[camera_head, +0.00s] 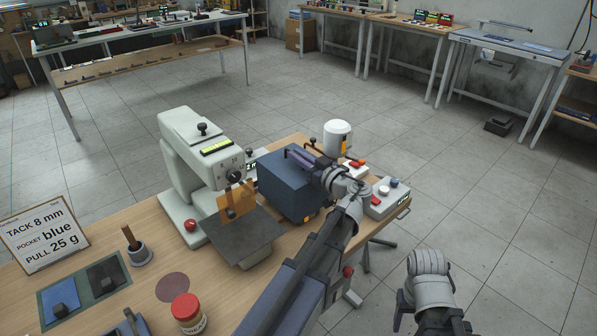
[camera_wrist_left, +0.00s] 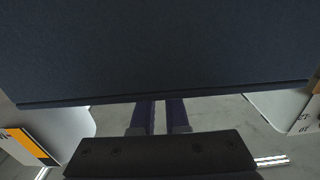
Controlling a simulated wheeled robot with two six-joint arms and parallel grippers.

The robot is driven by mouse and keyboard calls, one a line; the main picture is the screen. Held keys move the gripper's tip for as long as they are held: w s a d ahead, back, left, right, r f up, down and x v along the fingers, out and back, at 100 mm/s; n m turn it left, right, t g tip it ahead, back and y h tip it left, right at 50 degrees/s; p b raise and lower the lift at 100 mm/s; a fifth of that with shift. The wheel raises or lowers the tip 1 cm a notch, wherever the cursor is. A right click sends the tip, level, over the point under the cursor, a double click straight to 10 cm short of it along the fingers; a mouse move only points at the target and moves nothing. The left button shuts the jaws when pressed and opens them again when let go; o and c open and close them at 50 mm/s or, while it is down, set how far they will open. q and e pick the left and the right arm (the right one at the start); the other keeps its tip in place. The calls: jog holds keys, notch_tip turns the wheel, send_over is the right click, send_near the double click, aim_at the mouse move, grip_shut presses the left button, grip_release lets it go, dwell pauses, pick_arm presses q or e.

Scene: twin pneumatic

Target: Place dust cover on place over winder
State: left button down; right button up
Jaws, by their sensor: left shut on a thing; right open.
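The dark blue box-shaped dust cover (camera_head: 287,192) is at the right part of the bench, beside the pale sewing-type machine. My left gripper (camera_head: 300,155) is shut on it near its top. In the left wrist view the dust cover (camera_wrist_left: 160,50) fills the upper half, with the purple fingers (camera_wrist_left: 155,118) below its edge. I cannot tell whether its bottom touches the bench. No winder shows clearly; the cover and my left arm hide that area. My right gripper (camera_head: 404,310) is open and empty, off the bench at the lower right.
The pale machine (camera_head: 190,150) stands close to the cover's left. A white cylinder (camera_head: 338,138) is behind it, and a grey button box (camera_head: 383,198) is to its right. A red-lidded jar (camera_head: 187,310) and a sign (camera_head: 43,233) stand at the front left.

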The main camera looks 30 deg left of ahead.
aim_at(298, 166)
pick_arm(q)
notch_tip(298, 166, down, 4)
jog(key=b, duration=0.3)
jog(key=shift+r, duration=0.1)
jog(key=c, duration=0.9)
grip_release()
jog(key=shift+d, duration=0.1)
jog(key=v, duration=1.1)
jog(key=shift+s+d, duration=0.15)
jog(key=shift+d, duration=0.2)
jog(key=shift+o, duration=0.3)
